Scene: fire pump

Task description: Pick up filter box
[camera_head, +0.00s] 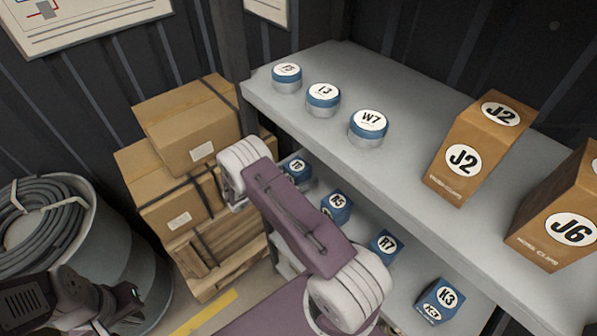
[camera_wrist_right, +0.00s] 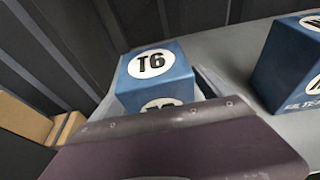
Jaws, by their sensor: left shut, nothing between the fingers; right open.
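Blue filter boxes stand on the lower shelf. The T6 box (camera_head: 298,170) is at its far left end, partly hidden by my right arm. The T6 box also shows in the right wrist view (camera_wrist_right: 163,78), upright, with its lower front hidden by my right gripper (camera_wrist_right: 175,130). That gripper is open and close in front of the box; its fingertips are not clearly seen. Further right stand a box that seems to read N5 (camera_head: 337,207), the R7 box (camera_head: 385,246) and the K3 box (camera_head: 437,301). My left gripper (camera_head: 112,305) is shut and empty at the lower left, away from the shelf.
The upper shelf (camera_head: 325,150) overhangs the boxes, carrying blue-lidded tins (camera_head: 368,128) and brown boxes J2 (camera_head: 470,150) and J6 (camera_head: 560,220). Strapped cartons (camera_head: 185,120) on a wooden crate stand left of the shelf. A drum (camera_head: 125,255) with coiled hose (camera_head: 40,220) is further left.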

